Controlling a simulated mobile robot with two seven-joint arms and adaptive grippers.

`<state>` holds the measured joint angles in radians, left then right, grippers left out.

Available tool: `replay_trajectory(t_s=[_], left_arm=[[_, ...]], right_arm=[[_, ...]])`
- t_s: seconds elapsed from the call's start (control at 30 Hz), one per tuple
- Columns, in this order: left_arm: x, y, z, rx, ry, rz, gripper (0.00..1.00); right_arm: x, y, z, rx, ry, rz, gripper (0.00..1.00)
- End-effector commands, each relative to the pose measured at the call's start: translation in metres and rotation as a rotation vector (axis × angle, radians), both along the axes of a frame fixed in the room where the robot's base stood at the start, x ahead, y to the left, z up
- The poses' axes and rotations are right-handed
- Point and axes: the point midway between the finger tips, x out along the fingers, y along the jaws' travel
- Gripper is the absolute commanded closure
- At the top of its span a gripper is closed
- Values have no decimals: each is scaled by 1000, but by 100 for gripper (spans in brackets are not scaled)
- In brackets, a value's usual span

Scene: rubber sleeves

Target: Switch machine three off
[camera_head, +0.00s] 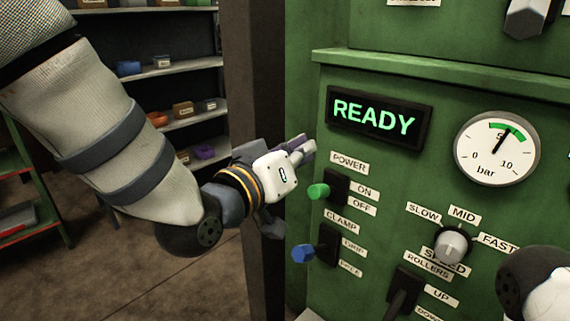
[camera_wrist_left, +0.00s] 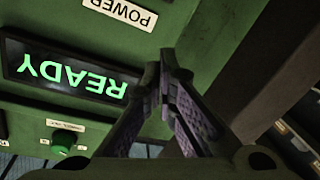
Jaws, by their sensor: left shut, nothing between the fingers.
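The green machine (camera_head: 450,90) fills the right of the head view; no machine number is readable. Its display (camera_head: 378,118) reads READY in green and appears upside down in the wrist view (camera_wrist_left: 70,75). Below it, the power switch (camera_head: 338,187) has a green-knobbed lever (camera_head: 318,191) sticking out left, beside ON above and OFF below. I cannot tell its position surely. My left gripper (camera_head: 308,148) is shut and empty, just above and left of the POWER label (camera_head: 349,163). Its fingers (camera_wrist_left: 170,75) also show in the left wrist view. My right gripper is out of view.
A blue-knobbed clamp lever (camera_head: 303,253) sits below the power switch. A pressure gauge (camera_head: 497,148), speed knob (camera_head: 453,245) and rollers lever (camera_head: 400,295) are to the right. A dark post (camera_head: 262,90) stands behind my left gripper. Shelves (camera_head: 180,65) stand farther back.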

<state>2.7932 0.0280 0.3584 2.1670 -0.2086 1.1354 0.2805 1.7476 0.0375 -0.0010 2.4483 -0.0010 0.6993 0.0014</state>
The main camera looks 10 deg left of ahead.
Motion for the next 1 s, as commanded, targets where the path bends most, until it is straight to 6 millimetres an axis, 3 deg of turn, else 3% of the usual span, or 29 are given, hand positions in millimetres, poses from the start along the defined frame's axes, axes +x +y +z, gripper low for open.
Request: replay_trajectory(t_s=[0.07,0.3,1.0], left_arm=[[10,-7,-7,1,6,-2,100],[-9,-12,-32,1,3,0,100],[-8,-11,-39,-1,2,1,100]], right_arm=[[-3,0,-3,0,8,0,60],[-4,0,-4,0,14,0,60],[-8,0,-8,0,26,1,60]])
